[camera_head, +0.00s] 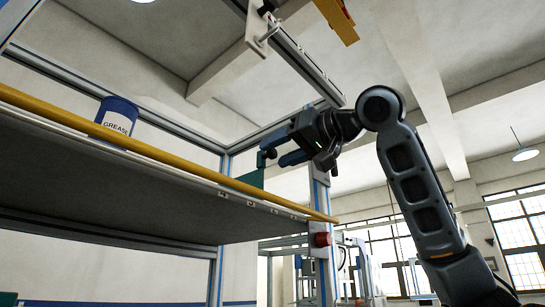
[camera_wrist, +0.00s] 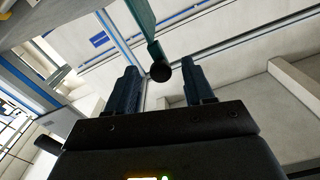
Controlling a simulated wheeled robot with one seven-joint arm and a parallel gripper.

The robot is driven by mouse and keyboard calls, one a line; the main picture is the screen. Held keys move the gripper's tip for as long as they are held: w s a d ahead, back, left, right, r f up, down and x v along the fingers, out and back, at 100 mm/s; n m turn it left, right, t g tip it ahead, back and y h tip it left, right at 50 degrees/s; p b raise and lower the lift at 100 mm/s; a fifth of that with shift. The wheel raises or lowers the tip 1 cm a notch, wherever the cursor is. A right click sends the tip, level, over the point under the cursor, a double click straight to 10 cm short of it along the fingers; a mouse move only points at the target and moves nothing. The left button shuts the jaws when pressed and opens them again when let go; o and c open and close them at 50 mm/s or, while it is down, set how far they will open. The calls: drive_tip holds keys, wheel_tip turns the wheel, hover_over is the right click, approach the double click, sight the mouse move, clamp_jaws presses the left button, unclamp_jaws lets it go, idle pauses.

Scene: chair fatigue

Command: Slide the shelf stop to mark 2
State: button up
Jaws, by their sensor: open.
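The shelf stop (camera_head: 251,178) is a green plate standing at the shelf's front edge, towards its right end. Its black knob (camera_head: 261,158) sticks out at the top. In the wrist view the stop (camera_wrist: 143,20) comes in from the top, with the knob (camera_wrist: 160,72) at its end. My gripper (camera_head: 278,153) is open beside the knob. In the wrist view my gripper (camera_wrist: 160,78) has a finger on either side of the knob, with gaps; how deep the knob sits cannot be told. Small marks (camera_head: 250,203) run along the shelf's front rail; their numbers are too small to read.
A yellow bar (camera_head: 100,120) runs along the shelf (camera_head: 90,180) front. A blue grease can (camera_head: 118,115) stands on the shelf at left. A red button (camera_head: 321,239) sits on the right post below the shelf. An overhead rail (camera_head: 300,60) hangs above my gripper.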

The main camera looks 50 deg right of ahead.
drive_tip(key=s+b, duration=0.1)
drive_tip(key=s, duration=0.4)
drive_tip(key=shift+d, duration=0.1)
idle(0.5)
